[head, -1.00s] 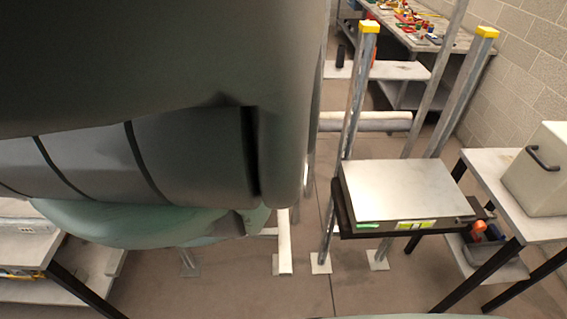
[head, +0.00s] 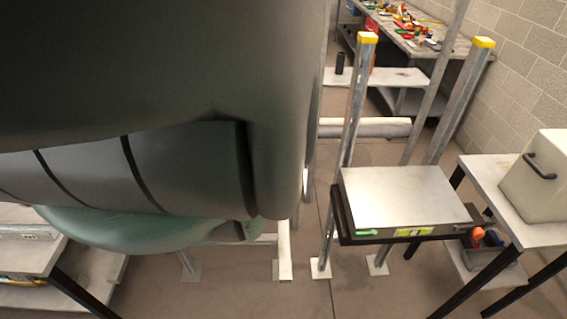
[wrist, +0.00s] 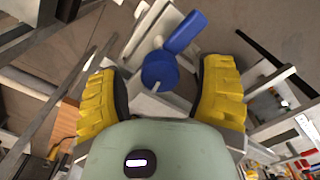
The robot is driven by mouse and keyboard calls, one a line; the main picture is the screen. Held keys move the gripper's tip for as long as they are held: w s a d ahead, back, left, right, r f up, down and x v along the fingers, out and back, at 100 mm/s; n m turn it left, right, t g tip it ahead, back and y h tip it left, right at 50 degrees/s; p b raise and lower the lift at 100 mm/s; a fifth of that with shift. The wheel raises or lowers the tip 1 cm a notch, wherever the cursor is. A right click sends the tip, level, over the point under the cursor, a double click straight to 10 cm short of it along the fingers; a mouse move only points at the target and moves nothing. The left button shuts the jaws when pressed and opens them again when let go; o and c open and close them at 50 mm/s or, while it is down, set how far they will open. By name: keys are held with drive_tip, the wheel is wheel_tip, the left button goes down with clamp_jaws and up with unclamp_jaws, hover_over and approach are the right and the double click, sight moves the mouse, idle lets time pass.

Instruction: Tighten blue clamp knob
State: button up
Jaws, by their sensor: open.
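A blue round knob (wrist: 160,72) shows in the wrist view, centred between the fingertips of my gripper (wrist: 162,66). A longer blue bar-shaped piece (wrist: 185,32) lies just beyond it, up and to the right. I cannot tell whether the two blue pieces are one part. The yellow ridged fingers are open, one on each side of the knob, with visible gaps. I cannot tell how far the knob is in depth. In the head view my arm hides the gripper and the knob.
In the head view, a metal-topped box (head: 405,196) sits on a black support at right. Yellow-capped metal posts (head: 367,38) stand behind it. A beige case (head: 540,178) rests on a side table. A cluttered bench (head: 410,25) is at the back. Floor between is mostly clear.

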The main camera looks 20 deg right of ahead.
drive_tip(key=shift+f, duration=0.35)
drive_tip(key=shift+c, duration=0.2)
clamp_jaws()
idle(0.5)
